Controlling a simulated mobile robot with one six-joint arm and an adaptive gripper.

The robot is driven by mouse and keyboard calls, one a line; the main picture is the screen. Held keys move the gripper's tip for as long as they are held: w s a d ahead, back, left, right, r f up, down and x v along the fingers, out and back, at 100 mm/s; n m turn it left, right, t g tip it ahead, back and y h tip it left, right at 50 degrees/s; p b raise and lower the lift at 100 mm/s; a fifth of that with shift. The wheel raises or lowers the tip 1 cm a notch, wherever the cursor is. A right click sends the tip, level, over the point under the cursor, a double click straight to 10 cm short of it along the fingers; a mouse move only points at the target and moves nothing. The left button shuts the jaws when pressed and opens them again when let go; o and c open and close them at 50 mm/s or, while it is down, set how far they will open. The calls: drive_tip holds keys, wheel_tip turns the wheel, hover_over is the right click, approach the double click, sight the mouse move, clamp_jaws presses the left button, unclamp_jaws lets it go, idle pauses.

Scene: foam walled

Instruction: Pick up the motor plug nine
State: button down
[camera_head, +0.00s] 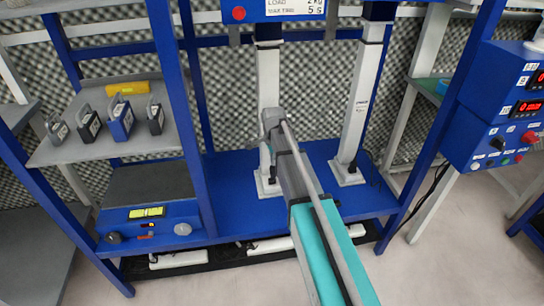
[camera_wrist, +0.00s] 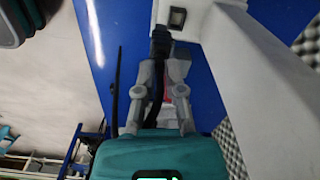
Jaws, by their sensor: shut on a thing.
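My gripper (camera_wrist: 165,62) is shut on a small black plug (camera_wrist: 160,43) in the wrist view. A dark cable runs back from it between the fingers. No number is readable on the plug. The plug is close to the white column (camera_wrist: 225,55), which has a dark socket or switch (camera_wrist: 177,18) on its face. I cannot tell whether the plug touches the column. In the head view, my arm hides most of the gripper near the left white column (camera_head: 268,85), and the plug cannot be made out.
The blue rig base (camera_head: 230,185) carries a second white column (camera_head: 360,110) on the right. A grey shelf (camera_head: 130,138) at left holds several weights and a yellow block (camera_head: 128,88). A control box (camera_head: 505,115) is at right. Blue posts flank the rig.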

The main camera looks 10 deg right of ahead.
drive_tip(key=s+r+p, duration=0.6)
drive_tip(key=s, duration=0.5)
drive_tip(key=shift+s+r, duration=0.2)
drive_tip(key=shift+r, duration=0.2)
drive_tip(key=shift+d, duration=0.15)
